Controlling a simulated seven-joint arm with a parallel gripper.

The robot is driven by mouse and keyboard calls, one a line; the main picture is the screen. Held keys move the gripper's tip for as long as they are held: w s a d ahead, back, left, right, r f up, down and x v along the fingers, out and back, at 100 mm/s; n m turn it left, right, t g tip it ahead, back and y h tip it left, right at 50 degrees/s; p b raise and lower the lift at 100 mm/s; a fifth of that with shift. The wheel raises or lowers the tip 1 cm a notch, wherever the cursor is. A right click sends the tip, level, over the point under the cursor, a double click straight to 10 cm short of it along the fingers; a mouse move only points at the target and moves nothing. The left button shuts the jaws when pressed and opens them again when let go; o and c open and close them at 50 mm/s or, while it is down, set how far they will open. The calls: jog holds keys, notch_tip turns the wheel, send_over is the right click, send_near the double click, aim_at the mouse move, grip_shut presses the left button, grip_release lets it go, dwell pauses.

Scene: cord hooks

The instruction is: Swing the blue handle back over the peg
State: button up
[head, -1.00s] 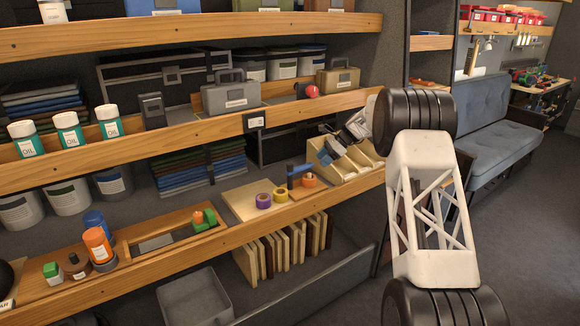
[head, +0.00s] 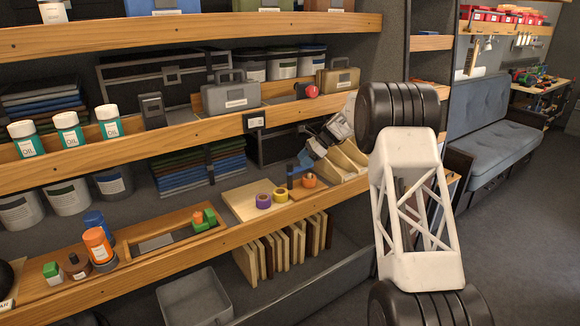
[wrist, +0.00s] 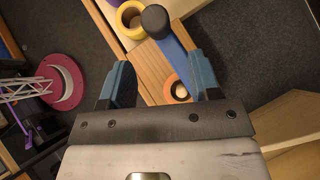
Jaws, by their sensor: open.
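The blue handle (wrist: 176,52) is a flat bar in the wrist view. It runs from a dark round-topped post (wrist: 155,21) toward the space between my fingers. The post also shows upright on the middle shelf in the head view (head: 289,177). An orange ring with a pale centre (wrist: 178,89) lies near the bar's near end, and I cannot tell which part is the peg. My gripper (wrist: 162,82) is open, with blue fingertips on either side of the bar's near end and the orange ring. I cannot tell if they touch.
A yellow roll (head: 280,195) and a purple roll (head: 263,201) lie left of the post. Slanted wooden dividers (head: 345,160) stand close on the right. The upper shelf (head: 215,127) runs above this spot. The floor at right is clear.

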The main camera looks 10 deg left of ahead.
aim_at(291, 164)
jog(key=a, duration=0.1)
jog(key=s+a, duration=0.1)
jog(key=a, duration=0.2)
jog(key=shift+s+a+f, duration=0.15)
jog(key=shift+s+f, duration=0.2)
jog(key=shift+f, duration=0.05)
jog(key=shift+x, duration=1)
jog(key=shift+c, duration=0.3)
grip_shut()
